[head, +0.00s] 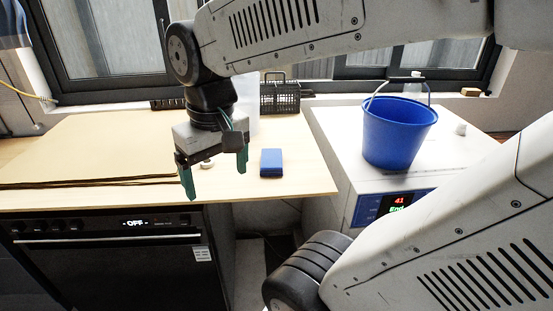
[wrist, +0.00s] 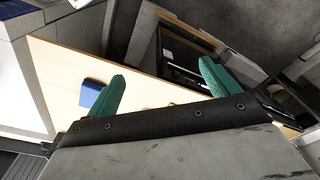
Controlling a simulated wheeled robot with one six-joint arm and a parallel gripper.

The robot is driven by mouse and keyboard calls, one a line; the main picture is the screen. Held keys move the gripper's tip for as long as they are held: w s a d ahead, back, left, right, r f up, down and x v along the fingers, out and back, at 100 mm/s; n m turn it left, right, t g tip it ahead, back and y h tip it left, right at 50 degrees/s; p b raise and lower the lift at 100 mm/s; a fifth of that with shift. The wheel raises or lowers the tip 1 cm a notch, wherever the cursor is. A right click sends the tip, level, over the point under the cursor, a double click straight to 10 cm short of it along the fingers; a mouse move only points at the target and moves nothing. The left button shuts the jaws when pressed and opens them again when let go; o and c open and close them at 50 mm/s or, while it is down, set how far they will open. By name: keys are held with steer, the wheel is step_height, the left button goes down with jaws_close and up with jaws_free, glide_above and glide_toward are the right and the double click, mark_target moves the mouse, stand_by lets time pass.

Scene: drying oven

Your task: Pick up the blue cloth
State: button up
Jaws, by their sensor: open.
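The blue cloth (head: 271,162) looks like a small folded blue block. It lies on the wooden table near its front right part. My gripper (head: 215,178) is open and empty, with green fingers pointing down, to the left of the cloth and apart from it. In the wrist view, the cloth (wrist: 90,93) lies just left of the left finger of my gripper (wrist: 162,72), partly hidden by that finger. Nothing is between the fingers that I can tell as held.
A blue bucket (head: 397,135) stands on the white oven (head: 330,128) at right. A dark basket (head: 281,96) sits at the table's back. A small pale object (head: 207,164) lies near my gripper. A brown sheet (head: 85,150) covers the table's left; a black oven (head: 120,265) is below.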

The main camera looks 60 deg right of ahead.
steer(key=w+d+f+m, duration=0.2)
steer(key=w+d+m, duration=0.4)
steer(key=d, duration=0.8)
steer(key=m+g, duration=0.1)
steer(key=m, duration=0.1)
glide_above(272, 159)
steer(key=a, duration=0.1)
steer(key=f, duration=0.4)
steer(key=shift+w, duration=0.35)
steer(key=shift+m, duration=0.3)
steer(key=f, duration=0.5)
steer(key=d+f, duration=0.1)
steer(key=f, duration=0.1)
steer(key=shift+s+f, duration=0.3)
steer(key=shift+f, duration=0.3)
steer(key=c, duration=1.1)
